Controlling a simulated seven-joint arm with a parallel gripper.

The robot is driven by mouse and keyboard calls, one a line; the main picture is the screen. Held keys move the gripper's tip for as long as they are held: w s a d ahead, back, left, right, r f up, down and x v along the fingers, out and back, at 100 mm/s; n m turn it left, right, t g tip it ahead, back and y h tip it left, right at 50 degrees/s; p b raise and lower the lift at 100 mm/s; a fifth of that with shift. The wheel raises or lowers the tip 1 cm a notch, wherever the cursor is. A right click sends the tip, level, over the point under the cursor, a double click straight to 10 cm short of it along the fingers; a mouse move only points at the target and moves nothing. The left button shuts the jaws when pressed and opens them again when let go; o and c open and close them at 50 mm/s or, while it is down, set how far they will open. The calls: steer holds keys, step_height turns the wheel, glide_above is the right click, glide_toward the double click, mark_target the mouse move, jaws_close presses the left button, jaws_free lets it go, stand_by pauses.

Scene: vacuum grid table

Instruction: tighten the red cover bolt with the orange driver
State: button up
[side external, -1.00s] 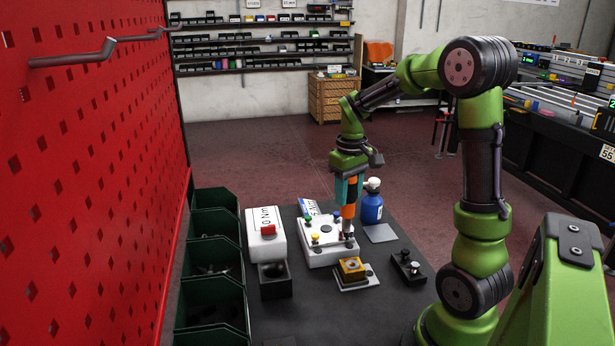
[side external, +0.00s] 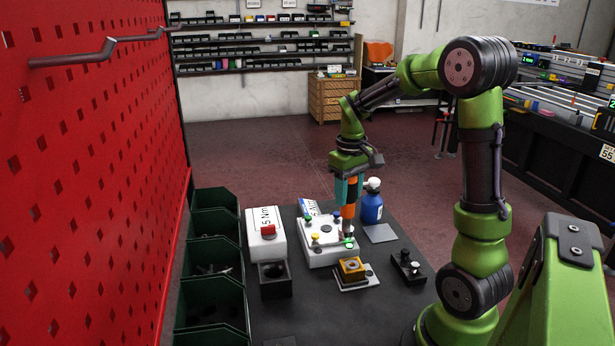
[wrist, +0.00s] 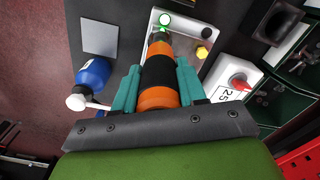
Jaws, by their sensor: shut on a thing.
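My gripper (side external: 348,188) is shut on the orange driver (side external: 348,211), which has a black band around its handle. In the wrist view the driver (wrist: 158,98) lies between the teal fingers. It points down, its tip at the near right corner of the white cover (side external: 318,256). A green glow (side external: 349,243) shows by the tip, and also in the wrist view (wrist: 165,19). Yellow (side external: 315,238), green (side external: 308,221) and blue (side external: 337,213) bolts stand at other places on the cover. No red bolt head shows; the tip hides that corner.
A blue bottle (side external: 371,209) stands behind right. Green bins (side external: 215,265) line the left edge.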

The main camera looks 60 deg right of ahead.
steer(key=shift+f, duration=0.1)
steer(key=shift+r, duration=2.35)
